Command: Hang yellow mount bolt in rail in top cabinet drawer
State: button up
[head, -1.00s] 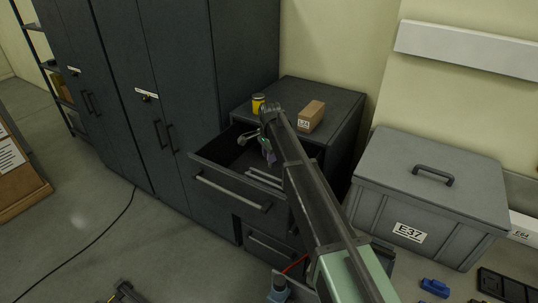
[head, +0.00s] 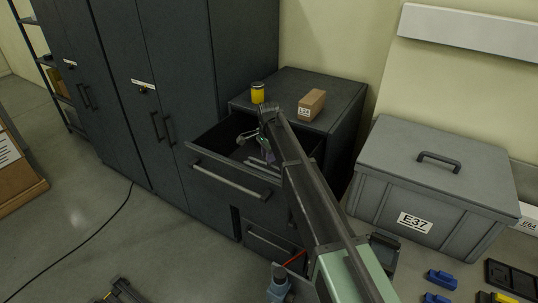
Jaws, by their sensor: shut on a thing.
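The top drawer (head: 235,178) of the dark grey cabinet (head: 345,112) is pulled open. My gripper (head: 268,156) is inside the drawer area, below the end of my arm, and mostly hidden by it. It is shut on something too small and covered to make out. I cannot pick out the yellow mount bolt. Light grey rails (head: 262,167) lie in the drawer, close under my gripper; whether anything touches them is not clear. A small grey metal part (head: 245,137) shows at the drawer's back left.
A yellow jar (head: 257,93) and a brown box (head: 311,105) stand on the cabinet top. Tall dark lockers (head: 170,80) stand close on the left. A grey lidded crate E37 (head: 430,185) is on the right. Blue parts (head: 441,280) lie at lower right.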

aim_at(269, 166)
dwell(0.4)
jog(key=shift+f+b, duration=0.9)
jog(key=shift+f, duration=0.05)
jog(key=shift+f+b, duration=0.8)
jog(key=shift+b, duration=0.05)
jog(key=o, duration=1)
jog(key=shift+c, duration=0.2)
